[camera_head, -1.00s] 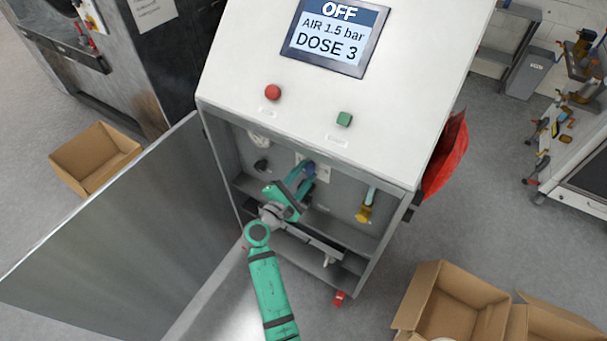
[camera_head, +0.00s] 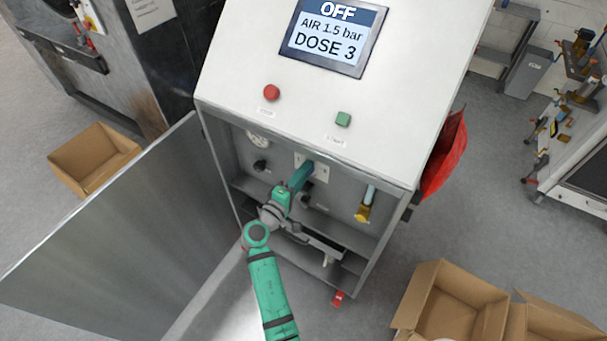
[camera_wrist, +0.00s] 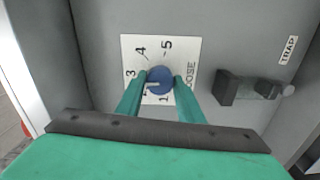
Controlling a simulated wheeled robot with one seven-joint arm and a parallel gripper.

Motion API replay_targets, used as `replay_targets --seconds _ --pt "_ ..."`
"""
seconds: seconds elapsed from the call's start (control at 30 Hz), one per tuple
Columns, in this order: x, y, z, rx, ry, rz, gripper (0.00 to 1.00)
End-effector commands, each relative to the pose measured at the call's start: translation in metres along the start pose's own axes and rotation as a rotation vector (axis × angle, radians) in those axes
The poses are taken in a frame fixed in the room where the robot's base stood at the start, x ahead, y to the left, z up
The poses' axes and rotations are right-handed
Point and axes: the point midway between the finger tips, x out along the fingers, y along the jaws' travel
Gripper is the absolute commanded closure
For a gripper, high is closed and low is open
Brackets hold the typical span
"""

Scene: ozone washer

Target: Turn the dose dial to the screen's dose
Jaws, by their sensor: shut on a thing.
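The screen (camera_head: 330,40) on the sloped top panel reads OFF, AIR 1.5 bar and DOSE 3. In the wrist view the blue dose dial (camera_wrist: 160,75) sits on a white plate (camera_wrist: 180,56) with numbers around it. My gripper (camera_wrist: 160,80) is shut on the dial, one finger on each side. A pale pointer mark on the dial points left, toward the 2 to 3 side; its exact setting is hard to tell. The left finger partly covers the 2. In the head view my gripper (camera_head: 305,169) reaches into the open cabinet and hides the dial.
A dark valve handle labelled TRAP (camera_wrist: 250,90) is right of the dial. A yellow fitting (camera_head: 364,211) hangs farther right in the cabinet. The open door (camera_head: 130,235) stands at left. A red button (camera_head: 271,92) and green button (camera_head: 343,119) are above. Cardboard boxes (camera_head: 95,160) lie on the floor.

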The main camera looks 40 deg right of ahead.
Motion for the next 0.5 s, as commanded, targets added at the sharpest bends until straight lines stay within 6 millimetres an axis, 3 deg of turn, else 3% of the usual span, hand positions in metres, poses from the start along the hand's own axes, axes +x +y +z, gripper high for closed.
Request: replay_targets --seconds 0.5 --pt "0.0017 -0.0010 0.0050 0.064 -0.010 -0.001 0.89"
